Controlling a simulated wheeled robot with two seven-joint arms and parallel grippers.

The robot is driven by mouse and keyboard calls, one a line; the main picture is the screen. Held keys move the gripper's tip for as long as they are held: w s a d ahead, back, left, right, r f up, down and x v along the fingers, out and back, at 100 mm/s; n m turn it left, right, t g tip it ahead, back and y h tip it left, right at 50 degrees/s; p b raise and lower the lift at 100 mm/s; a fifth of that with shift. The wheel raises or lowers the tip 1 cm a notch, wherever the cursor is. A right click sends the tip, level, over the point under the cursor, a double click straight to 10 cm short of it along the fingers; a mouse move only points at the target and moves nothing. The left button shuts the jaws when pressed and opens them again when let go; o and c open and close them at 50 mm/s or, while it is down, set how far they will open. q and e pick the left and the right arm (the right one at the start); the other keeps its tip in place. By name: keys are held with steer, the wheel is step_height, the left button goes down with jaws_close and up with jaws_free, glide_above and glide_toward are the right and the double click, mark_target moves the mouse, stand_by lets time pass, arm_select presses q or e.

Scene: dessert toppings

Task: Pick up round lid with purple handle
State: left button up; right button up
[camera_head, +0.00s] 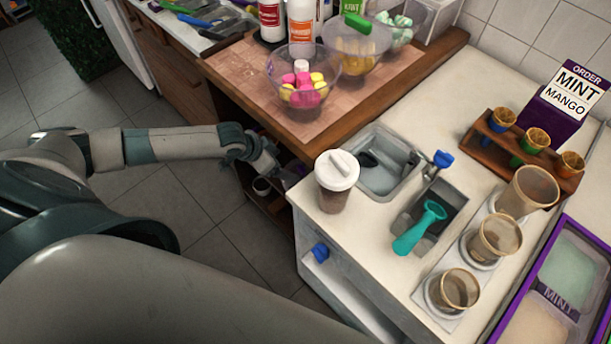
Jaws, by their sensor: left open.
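My left gripper (271,170) reaches in from the left. It is open, beside the open shelf under the wooden-topped counter, left of the white cabinet. A small, faintly purplish thing shows just right of its fingertips, too small and dark to tell whether it is the lid's handle. I cannot make out a round lid with a purple handle anywhere in this view. The shelf inside is mostly hidden by the counter and by my gripper. My right gripper is not in view.
A lidded cup (335,187) stands near the white counter's corner. Bowls of toppings (304,78) stand on the wooden counter. The tiled floor (215,235) is clear.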

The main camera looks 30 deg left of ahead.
arm_select(q)
glide_toward(303, 176)
steer(key=shift+w+d+r+p, duration=0.15)
steer(key=shift+w+d+p, duration=0.15)
steer(key=shift+w+d, duration=0.4)
steer(key=shift+w+f, duration=0.1)
steer(key=shift+f, duration=0.2)
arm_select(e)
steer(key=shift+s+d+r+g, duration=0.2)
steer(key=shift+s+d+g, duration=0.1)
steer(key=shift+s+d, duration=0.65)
arm_select(q)
steer(key=shift+d+f, duration=0.1)
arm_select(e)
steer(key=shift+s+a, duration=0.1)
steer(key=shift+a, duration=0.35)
arm_select(q)
steer(key=shift+w+d+f, duration=0.15)
steer(key=shift+w+f, duration=0.2)
steer(key=shift+w, duration=0.1)
steer(key=x, duration=0.2)
steer(key=shift+w+f, duration=0.25)
steer(key=shift+w, duration=0.05)
steer(key=shift+w+d+f, duration=0.1)
steer(key=shift+w+f, duration=0.2)
steer(key=shift+f, duration=0.25)
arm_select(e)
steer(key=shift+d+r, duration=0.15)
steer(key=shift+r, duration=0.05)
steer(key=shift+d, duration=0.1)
